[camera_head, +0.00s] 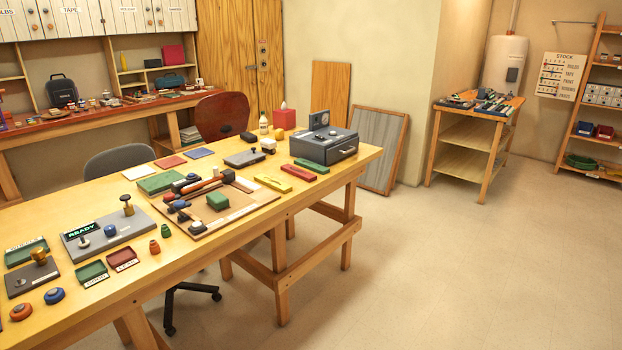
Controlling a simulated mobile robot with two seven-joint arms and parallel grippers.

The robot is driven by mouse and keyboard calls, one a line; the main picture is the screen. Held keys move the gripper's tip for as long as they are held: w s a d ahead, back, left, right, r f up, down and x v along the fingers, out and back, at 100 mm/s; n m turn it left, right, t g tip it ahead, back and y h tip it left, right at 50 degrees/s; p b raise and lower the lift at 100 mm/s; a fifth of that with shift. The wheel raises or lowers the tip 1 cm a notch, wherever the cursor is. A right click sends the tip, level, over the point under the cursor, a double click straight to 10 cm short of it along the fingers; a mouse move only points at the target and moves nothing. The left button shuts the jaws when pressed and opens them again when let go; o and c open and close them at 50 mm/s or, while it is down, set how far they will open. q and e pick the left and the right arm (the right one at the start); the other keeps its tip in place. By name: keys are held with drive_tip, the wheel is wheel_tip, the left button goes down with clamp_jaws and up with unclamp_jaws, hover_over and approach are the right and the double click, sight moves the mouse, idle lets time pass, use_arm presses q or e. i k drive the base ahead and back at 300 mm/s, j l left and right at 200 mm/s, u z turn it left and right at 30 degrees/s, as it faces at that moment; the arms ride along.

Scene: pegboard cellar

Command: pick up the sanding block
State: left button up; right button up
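Neither of my grippers is in view, and nothing is seen touching these blocks.
A grey metal box (324,146) stands at the bench's far right end. A yellow bar (272,183) and a red bar (311,166) lie near its front edge. Chairs (222,117) stand behind the bench. The floor (430,270) to the right is clear.

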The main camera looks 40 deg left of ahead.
sight(216, 200)
drive_tip(key=i+u, duration=0.4)
drive_tip(key=i, duration=0.2)
drive_tip(key=i+l+u, duration=0.35)
drive_tip(key=i, duration=0.2)
drive_tip(key=i+u, duration=0.2)
drive_tip(key=u, duration=0.25)
drive_tip(key=i+u, duration=0.2)
drive_tip(key=u, duration=0.25)
drive_tip(key=i+l+u, duration=0.2)
drive_tip(key=u, duration=0.25)
